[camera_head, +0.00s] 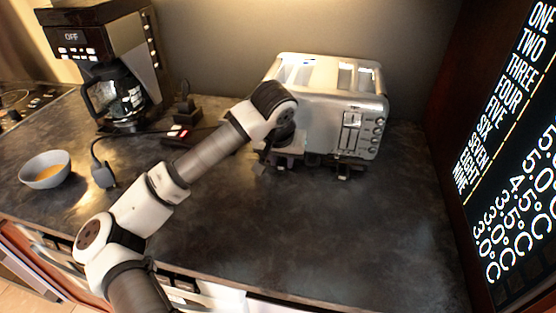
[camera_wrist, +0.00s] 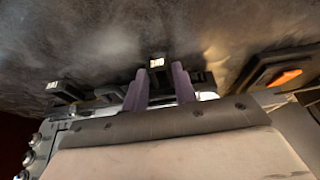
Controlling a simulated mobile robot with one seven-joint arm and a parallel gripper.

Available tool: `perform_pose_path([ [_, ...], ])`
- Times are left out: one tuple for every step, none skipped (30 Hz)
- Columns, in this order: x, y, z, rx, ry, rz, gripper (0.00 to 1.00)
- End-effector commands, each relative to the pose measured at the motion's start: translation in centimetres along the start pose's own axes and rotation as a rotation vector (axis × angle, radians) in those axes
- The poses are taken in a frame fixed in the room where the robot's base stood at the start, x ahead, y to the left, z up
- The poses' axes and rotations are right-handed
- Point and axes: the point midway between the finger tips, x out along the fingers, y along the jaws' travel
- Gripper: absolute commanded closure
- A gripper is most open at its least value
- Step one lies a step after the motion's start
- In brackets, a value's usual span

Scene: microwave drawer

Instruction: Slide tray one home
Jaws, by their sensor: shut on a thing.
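The silver toaster (camera_head: 362,105) stands against the back wall, with dark trays low along its front. My gripper (camera_head: 281,158) is down at the toaster's lower front left, and its fingers are mostly hidden there by the arm. In the wrist view, the two purple-grey fingers of my gripper (camera_wrist: 160,78) are shut on a dark tray handle with a small white label (camera_wrist: 157,62). A second dark tray handle (camera_wrist: 62,90) with a white label sticks out to the left, apart from my fingers; it also shows in the head view (camera_head: 345,172). I cannot read the labels.
A power strip (camera_head: 178,133) with a lit red switch lies left of the toaster. A coffee maker (camera_head: 120,60) and a bowl (camera_head: 45,170) stand farther left. The lit display panel (camera_head: 515,150) is at right. The front counter (camera_head: 320,225) is clear.

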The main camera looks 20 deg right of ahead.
Motion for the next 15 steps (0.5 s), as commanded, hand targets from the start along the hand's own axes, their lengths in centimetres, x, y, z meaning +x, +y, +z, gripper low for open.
perform_pose_path([
  [0.1,0.07,-0.21,-0.002,0.006,0.001,0.97],
  [0.08,0.08,-0.23,-0.003,0.007,0.001,0.97],
  [0.07,0.08,-0.25,-0.003,0.007,0.001,0.97],
  [0.06,0.07,-0.27,-0.003,0.008,0.001,0.97],
  [0.05,0.07,-0.28,-0.004,0.008,0.001,0.97],
  [0.05,0.06,-0.3,-0.004,0.009,0.001,0.97],
  [0.04,0.07,-0.31,-0.004,0.009,0.002,0.97],
  [0.03,0.06,-0.32,-0.004,0.01,0.001,0.69],
  [0.03,0.06,-0.32,-0.004,0.01,0.001,0.64],
  [0.03,0.06,-0.32,-0.004,0.009,0.001,0.6],
  [0.03,0.07,-0.31,-0.004,0.009,0.002,0.56],
  [0.03,0.07,-0.31,-0.004,0.009,0.002,0.51],
  [0.03,0.07,-0.3,-0.004,0.009,0.002,0.47],
  [0.03,0.07,-0.3,-0.004,0.009,0.002,0.47],
  [0.03,0.07,-0.29,-0.003,0.008,0.002,0.47],
])
